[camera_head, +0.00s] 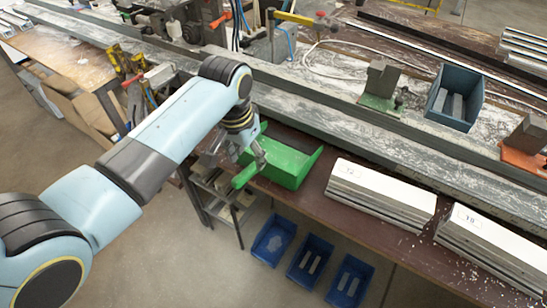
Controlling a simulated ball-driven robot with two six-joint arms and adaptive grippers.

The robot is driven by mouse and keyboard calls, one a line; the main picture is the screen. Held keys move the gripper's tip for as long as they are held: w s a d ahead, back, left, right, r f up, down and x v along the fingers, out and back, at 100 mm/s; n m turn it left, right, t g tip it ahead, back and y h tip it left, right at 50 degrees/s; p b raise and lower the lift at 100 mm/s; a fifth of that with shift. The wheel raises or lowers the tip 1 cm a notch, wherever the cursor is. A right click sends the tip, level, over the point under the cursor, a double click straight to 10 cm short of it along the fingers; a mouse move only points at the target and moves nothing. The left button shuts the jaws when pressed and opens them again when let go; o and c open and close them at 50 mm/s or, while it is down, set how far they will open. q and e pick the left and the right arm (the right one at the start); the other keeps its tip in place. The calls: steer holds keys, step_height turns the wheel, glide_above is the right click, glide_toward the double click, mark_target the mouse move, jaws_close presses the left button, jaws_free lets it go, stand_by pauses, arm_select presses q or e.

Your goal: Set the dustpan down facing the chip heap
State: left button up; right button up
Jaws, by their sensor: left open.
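The green dustpan (288,167) lies on the brown front strip of the bench. Its handle (243,176) points to the lower left, toward the bench's front edge, and its pan opens toward the upper right. My left gripper (259,160) is open, right at the handle end of the dustpan; I cannot tell whether its fingers touch it. My left arm comes in from the left. I cannot make out one distinct chip heap; pale chips are strewn over the grey bench bed (330,88) behind the dustpan. My right gripper is not in view.
White-topped stacks of profiles (380,190) and (490,243) lie right of the dustpan. A blue bin (455,97) and a green clamp block (381,88) stand on the bench behind. Blue bins (272,240) sit below the front edge. A small rack (222,197) stands beneath the gripper.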

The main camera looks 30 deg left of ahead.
mark_target(251, 167)
arm_select(q)
steer(key=shift+w+f+b, duration=0.2)
steer(key=shift+f+b, duration=0.35)
steer(key=shift+f, duration=0.65)
steer(key=shift+w+f+b, duration=0.15)
steer(key=shift+f+b, duration=0.35)
steer(key=shift+f, duration=0.65)
jaws_close()
steer(key=shift+r, duration=0.1)
